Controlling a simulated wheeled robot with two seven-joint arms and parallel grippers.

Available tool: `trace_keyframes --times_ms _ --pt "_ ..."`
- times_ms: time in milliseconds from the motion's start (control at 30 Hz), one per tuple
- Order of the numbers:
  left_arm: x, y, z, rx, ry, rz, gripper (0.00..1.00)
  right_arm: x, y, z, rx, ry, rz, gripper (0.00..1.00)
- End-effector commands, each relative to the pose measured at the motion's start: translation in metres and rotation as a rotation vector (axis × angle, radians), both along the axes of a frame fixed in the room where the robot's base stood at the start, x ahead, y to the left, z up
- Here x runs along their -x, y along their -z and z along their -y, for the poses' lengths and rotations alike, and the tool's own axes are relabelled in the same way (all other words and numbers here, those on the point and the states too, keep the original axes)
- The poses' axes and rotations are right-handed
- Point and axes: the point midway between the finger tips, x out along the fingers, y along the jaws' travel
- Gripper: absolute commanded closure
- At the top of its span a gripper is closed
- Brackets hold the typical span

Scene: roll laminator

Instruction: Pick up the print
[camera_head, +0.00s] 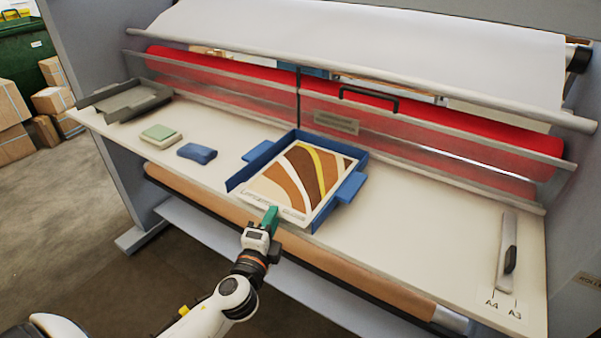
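The print (305,177) has brown, yellow and white curved bands and lies in a blue tray (265,155) at the middle of the laminator's table. My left gripper (270,215) has green fingers and is at the tray's near left corner, at or just over the print's pale near edge. From this view I cannot tell whether the fingers are open, shut or touching the print. My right gripper is not in view.
A grey tray (122,101), a green-and-white pad (159,133) and a blue block (197,153) are on the table's left. A ruler-like bar (507,250) lies at the right by A4 and A3 marks. The red roller (430,120) runs behind. Table between tray and bar is clear.

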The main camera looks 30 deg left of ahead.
Motion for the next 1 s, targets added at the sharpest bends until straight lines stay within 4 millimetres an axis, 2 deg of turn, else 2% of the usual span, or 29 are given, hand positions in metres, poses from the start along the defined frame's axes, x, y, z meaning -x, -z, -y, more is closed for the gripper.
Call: trace_keyframes --times_ms 33,200,500,667,700,1000 --pt "-0.01 -0.006 -0.001 -0.003 -0.001 0.002 0.72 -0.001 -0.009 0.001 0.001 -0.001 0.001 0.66" --pt "-0.03 -0.003 -0.005 -0.002 -0.001 0.001 0.72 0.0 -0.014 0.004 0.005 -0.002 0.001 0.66" --pt "-0.034 -0.001 -0.006 0.0 0.0 0.0 0.72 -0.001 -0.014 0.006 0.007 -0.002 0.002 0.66" --pt "-0.034 -0.001 -0.007 0.0 0.0 0.0 0.98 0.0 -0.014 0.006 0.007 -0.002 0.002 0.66" --pt "-0.034 -0.001 -0.007 0.0 0.0 0.0 1.0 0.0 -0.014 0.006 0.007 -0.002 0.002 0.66" --pt "-0.034 -0.001 -0.007 0.0 0.0 0.0 1.0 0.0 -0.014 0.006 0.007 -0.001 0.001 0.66"
